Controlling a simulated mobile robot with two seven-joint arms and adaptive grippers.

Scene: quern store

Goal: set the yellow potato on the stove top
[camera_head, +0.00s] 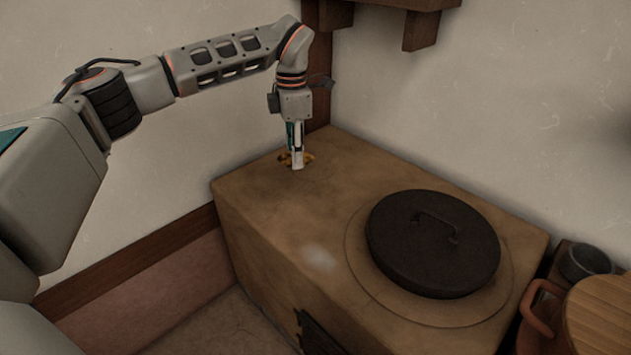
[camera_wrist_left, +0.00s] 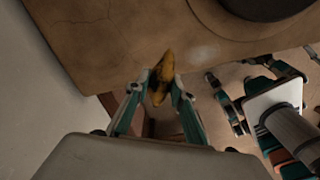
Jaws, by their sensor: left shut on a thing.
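The yellow potato (camera_wrist_left: 161,80) is held between the fingertips of my left gripper (camera_wrist_left: 162,88). In the head view my left gripper (camera_head: 297,162) points down at the far left part of the stove top (camera_head: 270,205).
A black lid (camera_head: 430,243) with a handle covers the right part of the stove top. A dark cup (camera_head: 585,262) and an orange pot (camera_head: 541,318) with a wooden lid (camera_head: 605,315) stand right of the stove. The stove top left of the lid is clear.

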